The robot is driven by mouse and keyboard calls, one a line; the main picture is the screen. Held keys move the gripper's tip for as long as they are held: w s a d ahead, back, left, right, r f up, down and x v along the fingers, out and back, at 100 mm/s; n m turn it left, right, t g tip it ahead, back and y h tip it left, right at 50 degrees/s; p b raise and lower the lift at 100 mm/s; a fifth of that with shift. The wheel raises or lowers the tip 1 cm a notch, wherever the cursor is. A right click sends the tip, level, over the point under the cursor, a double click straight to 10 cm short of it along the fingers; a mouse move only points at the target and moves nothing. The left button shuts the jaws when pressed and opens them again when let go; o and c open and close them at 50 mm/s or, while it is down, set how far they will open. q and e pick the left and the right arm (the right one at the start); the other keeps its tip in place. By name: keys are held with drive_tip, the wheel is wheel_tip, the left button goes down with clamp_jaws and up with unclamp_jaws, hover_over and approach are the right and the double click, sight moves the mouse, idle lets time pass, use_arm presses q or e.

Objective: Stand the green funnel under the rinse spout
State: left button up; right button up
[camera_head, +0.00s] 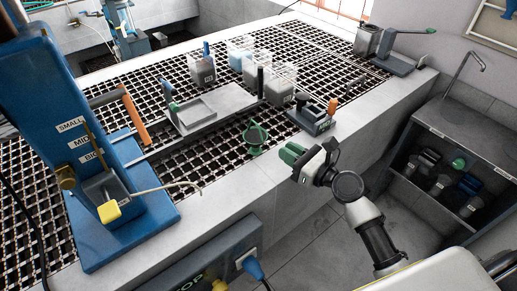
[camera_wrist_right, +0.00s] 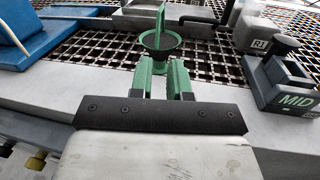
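The green funnel (camera_head: 256,136) stands near the front edge of the grating, a dark bowl with green parts. In the right wrist view the funnel (camera_wrist_right: 160,41) is straight ahead, beyond the fingertips. My right gripper (camera_head: 291,153) is just right of it in the head view, apart from it. The two green fingers of the right gripper (camera_wrist_right: 162,70) are spread with nothing clearly held between them. A thin curved pale spout (camera_head: 170,188) projects from the blue machine at left, and a grey tap (camera_head: 464,67) rises over the right counter. I cannot tell which is the rinse spout. My left gripper is not in view.
Clear containers (camera_head: 279,84) stand on the grating behind the funnel. A grey block marked MID (camera_wrist_right: 284,85) is right of it in the wrist view. A grey tray (camera_head: 196,110) lies behind left. The pale front ledge (camera_head: 225,181) has free room. Bottles fill the right shelf (camera_head: 432,184).

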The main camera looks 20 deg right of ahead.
sight(260, 135)
drive_tip(key=x, duration=0.4)
drive_tip(key=shift+w+d, duration=0.1)
drive_tip(key=x, duration=0.1)
drive_tip(key=p+x, duration=0.1)
drive_tip(key=x, duration=0.3)
drive_tip(key=shift+a+r, duration=0.2)
drive_tip(key=shift+r, duration=0.15)
drive_tip(key=shift+w+a, duration=0.1)
drive_tip(key=shift+a, duration=0.1)
drive_tip(key=shift+c, duration=0.3)
clamp_jaws()
